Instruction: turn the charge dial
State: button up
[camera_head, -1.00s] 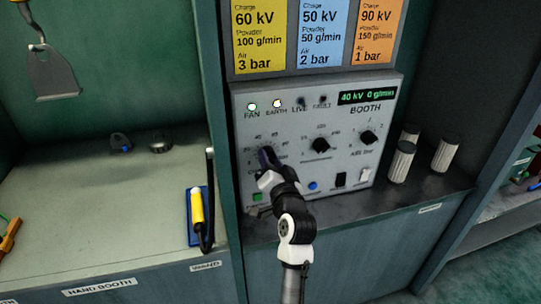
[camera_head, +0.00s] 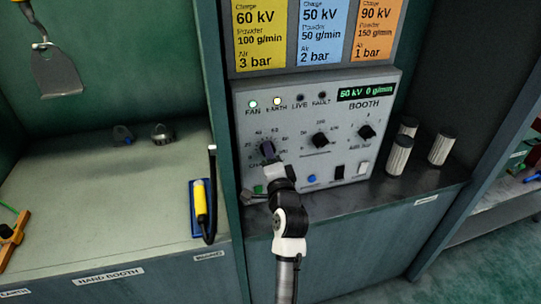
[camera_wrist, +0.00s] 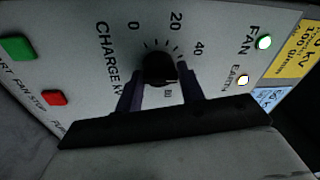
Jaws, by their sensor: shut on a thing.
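The charge dial (camera_wrist: 158,67) is a black knob on the grey booth panel (camera_head: 300,108), with a kV scale around it. In the wrist view the fingers of my gripper (camera_wrist: 161,84) stand on either side of the knob, shut on it. The green display (camera_head: 366,93) reads 50 kV 0 g/min. The FAN light (camera_head: 253,104) glows green and the EARTH light (camera_head: 277,101) yellow. The LIVE and FAULT lights are dark.
Two more black knobs, the middle one (camera_head: 320,140) and the right one (camera_head: 367,131), sit right of my gripper. A blue button (camera_head: 311,179) and switches lie below. Yellow, blue and orange setting cards (camera_head: 322,37) hang above. White ribbed cylinders (camera_head: 399,155) stand right.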

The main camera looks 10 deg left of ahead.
jog(key=shift+d+f, duration=0.1)
jog(key=shift+f, duration=0.05)
jog(key=o, duration=0.9)
jog(key=b+v, duration=0.3)
jog(key=v, duration=1)
jog(key=shift+s+d+b, duration=0.15)
jog(key=shift+s+b, duration=0.15)
jog(key=shift+s, duration=0.05)
